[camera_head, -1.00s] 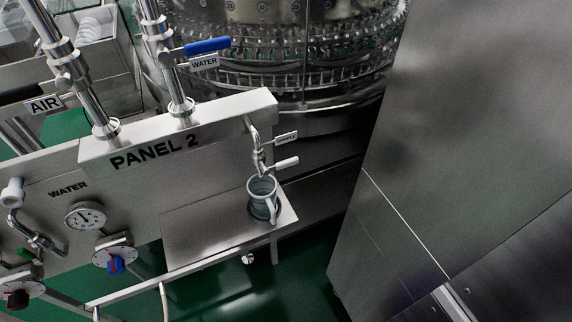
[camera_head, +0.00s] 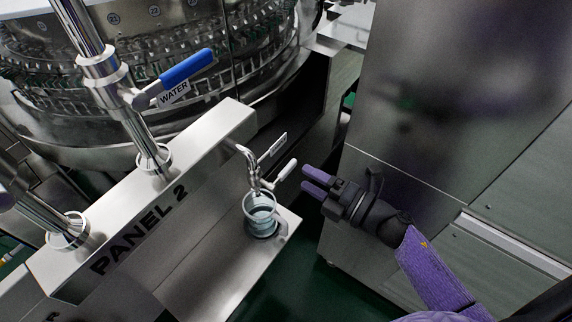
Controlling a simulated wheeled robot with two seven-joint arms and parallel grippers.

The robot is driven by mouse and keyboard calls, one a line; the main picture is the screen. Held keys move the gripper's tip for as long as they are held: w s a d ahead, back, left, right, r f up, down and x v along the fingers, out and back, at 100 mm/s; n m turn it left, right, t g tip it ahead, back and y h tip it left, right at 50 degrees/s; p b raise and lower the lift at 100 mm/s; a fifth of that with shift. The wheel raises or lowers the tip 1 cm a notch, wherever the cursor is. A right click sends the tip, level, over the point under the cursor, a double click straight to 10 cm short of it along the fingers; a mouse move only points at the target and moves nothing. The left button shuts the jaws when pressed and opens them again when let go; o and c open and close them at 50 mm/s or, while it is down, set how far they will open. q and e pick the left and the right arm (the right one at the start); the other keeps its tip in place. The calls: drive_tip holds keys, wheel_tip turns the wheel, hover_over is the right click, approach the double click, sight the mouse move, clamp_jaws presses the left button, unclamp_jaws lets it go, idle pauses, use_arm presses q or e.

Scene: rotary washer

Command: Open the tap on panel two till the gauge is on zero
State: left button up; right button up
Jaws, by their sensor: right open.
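Panel 2 (camera_head: 110,243) is a steel box with its name on the front, at the lower left of the head view. A small curved steel tap (camera_head: 252,170) with a white-grey lever handle (camera_head: 286,170) and a small label comes out of its right end. A clear mug (camera_head: 262,222) stands below the tap on a steel shelf. My right gripper (camera_head: 311,179) has purple fingertips. It is open and empty, just right of the lever and apart from it. The gauge is out of view now. My left gripper is not in view.
The round bottle washer (camera_head: 60,90) fills the back left. A large steel cabinet (camera_head: 430,120) stands at the right, close behind my right gripper. Green floor shows below.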

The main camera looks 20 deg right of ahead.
sight(291, 170)
drive_tip(key=x, duration=0.5)
drive_tip(key=shift+w+a, duration=0.15)
drive_tip(key=shift+a, duration=0.05)
clamp_jaws()
idle(1.1)
